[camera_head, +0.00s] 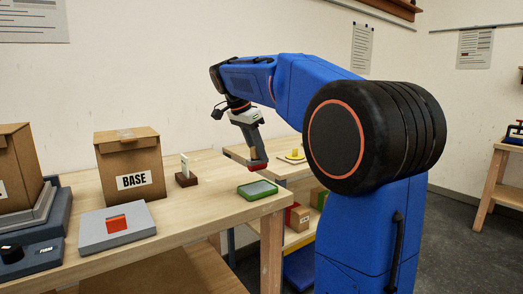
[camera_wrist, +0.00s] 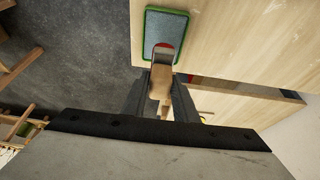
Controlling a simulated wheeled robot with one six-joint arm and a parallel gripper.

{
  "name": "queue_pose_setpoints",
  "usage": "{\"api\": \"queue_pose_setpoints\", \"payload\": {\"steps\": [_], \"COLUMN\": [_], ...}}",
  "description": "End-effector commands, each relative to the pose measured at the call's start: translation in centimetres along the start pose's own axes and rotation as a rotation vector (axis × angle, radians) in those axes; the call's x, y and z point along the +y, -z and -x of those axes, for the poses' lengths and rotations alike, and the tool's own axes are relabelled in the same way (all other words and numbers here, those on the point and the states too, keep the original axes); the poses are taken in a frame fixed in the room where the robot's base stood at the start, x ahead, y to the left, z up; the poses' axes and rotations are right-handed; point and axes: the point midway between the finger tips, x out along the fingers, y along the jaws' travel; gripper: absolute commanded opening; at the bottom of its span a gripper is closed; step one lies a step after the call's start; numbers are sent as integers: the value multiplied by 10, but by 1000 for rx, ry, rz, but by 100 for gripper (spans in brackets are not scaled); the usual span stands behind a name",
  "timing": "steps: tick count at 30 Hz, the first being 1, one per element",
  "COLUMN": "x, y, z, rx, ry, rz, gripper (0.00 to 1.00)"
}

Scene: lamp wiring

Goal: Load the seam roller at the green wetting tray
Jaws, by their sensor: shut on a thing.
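The green wetting tray (camera_head: 258,190), with a pale grey inside, lies on the right front corner of the wooden table. It also shows at the top of the wrist view (camera_wrist: 148,32). My gripper (camera_head: 256,158) is above and just behind the tray, pointing down. It is shut on the seam roller, whose wooden handle (camera_wrist: 159,84) shows between the fingers in the wrist view. A red part (camera_head: 258,166) shows at the roller's low end. In the wrist view the roller's end overlaps the tray's near edge; I cannot tell whether it touches.
A cardboard box marked BASE (camera_head: 129,172) stands left on the table. A grey block with a red patch (camera_head: 117,226) lies in front of it. A small brown stand with a white upright piece (camera_head: 186,175) is left of the tray. A second table (camera_head: 300,170) is behind.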

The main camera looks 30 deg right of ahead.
Motion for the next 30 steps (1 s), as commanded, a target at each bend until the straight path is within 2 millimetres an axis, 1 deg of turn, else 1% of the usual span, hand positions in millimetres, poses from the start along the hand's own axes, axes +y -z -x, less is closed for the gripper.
{"api": "queue_pose_setpoints", "payload": {"steps": [9,15,21,30], "x": [1,1,1,1], "y": [-11,-17,-20,-20], "z": [-27,-41,-48,-49], "rx": [0,0,0,0], "ry": [-2,-2,0,0], "rz": [0,0,-1,-1], "gripper": [8,8,8,8]}}
